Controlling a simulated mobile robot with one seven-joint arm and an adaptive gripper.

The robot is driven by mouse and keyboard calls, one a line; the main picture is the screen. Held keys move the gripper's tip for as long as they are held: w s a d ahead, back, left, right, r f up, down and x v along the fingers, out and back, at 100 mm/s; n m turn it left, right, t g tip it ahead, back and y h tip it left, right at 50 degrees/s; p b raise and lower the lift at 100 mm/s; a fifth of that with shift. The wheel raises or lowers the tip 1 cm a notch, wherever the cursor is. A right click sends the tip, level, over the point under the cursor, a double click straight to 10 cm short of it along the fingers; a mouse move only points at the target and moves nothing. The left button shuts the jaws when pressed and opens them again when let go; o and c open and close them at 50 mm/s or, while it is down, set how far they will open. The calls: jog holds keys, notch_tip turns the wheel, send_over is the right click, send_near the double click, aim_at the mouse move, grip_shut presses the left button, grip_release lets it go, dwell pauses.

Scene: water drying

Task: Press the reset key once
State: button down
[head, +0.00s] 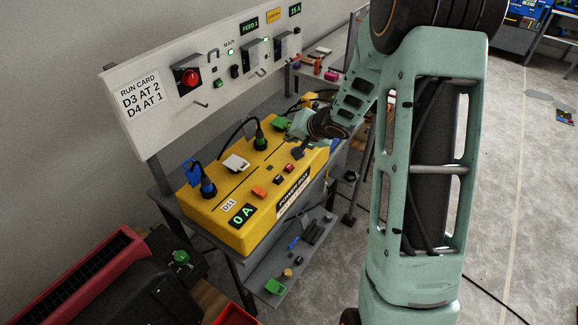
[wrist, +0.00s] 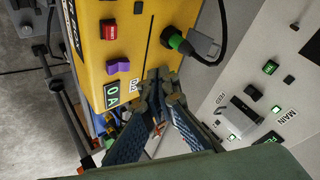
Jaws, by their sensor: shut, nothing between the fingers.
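A yellow power box (head: 232,205) lies on a grey bench, and its far end fills the upper part of the wrist view. A small red key (wrist: 138,29) with faint lettering sits on its top, between a black key (wrist: 138,7) and a purple rocker switch (wrist: 120,67). The red key also shows in the head view (head: 289,168). My gripper (wrist: 160,76) is shut and empty, near the box's far end beside the display reading 0 A (wrist: 112,95). It is apart from the red key. My arm hides part of the box's far end.
A black plug with a green ring (wrist: 175,40) and its cable stand near the gripper. A white panel (head: 170,110) with a red knob and switches rises behind the box. An orange rocker (head: 259,191) and another 0 A display (head: 242,215) are at the near end.

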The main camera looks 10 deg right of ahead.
jog(key=b, duration=0.7)
send_over(291, 167)
jog(key=shift+f, duration=2.85)
notch_tip(291, 167, down, 3)
jog(key=shift+r+b, duration=0.1)
jog(key=shift+b, duration=1.1)
jog(key=shift+f, duration=0.2)
jog(key=shift+f, duration=0.3)
jog(key=shift+f, duration=0.45)
jog(key=shift+r, duration=0.1)
jog(key=shift+r+p, duration=0.7)
jog(key=shift+p, duration=0.25)
jog(key=shift+r, duration=0.1)
